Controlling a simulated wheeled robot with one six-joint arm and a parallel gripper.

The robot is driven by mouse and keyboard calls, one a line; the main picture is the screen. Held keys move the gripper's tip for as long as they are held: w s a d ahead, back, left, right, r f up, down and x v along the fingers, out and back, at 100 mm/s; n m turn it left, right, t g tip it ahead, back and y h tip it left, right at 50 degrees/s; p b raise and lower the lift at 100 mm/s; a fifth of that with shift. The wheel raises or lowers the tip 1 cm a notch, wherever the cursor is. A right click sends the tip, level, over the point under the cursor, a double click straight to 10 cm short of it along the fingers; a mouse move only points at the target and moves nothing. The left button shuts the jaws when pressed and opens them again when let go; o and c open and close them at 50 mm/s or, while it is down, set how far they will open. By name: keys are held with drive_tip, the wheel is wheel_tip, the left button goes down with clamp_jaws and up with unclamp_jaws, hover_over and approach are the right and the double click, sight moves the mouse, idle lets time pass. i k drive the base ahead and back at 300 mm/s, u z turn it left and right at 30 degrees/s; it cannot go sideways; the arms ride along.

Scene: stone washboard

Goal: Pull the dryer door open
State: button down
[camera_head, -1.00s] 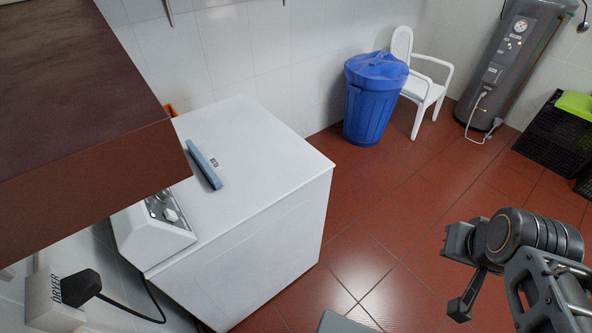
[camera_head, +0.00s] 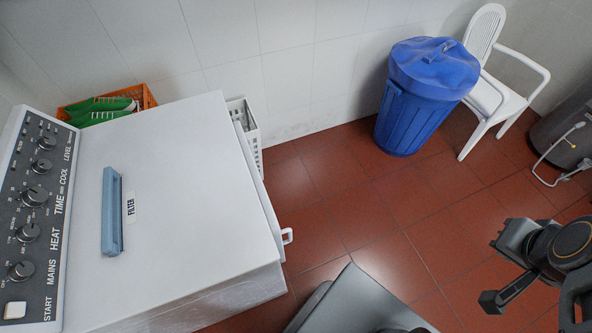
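The white dryer (camera_head: 190,190) fills the left half of the head view, seen from above. Its door (camera_head: 258,190) is a thin panel seen edge-on along the right side and looks shut. A small white handle (camera_head: 287,236) sticks out from the door near its lower end. My gripper (camera_head: 500,269) is at the lower right with its two fingers apart and nothing between them. It is well to the right of the handle, apart from the dryer. The door's front face is hidden from this angle.
A blue lidded bin (camera_head: 410,110) and a white chair (camera_head: 500,95) stand by the back wall. A white basket (camera_head: 244,125) and an orange crate (camera_head: 148,96) sit behind the dryer. Red tiled floor (camera_head: 345,205) is clear between dryer and bin.

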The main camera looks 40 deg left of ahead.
sight(270, 213)
drive_tip(key=i, duration=1)
drive_tip(key=u, duration=2.95)
drive_tip(key=k, duration=0.3)
drive_tip(key=u, duration=0.75)
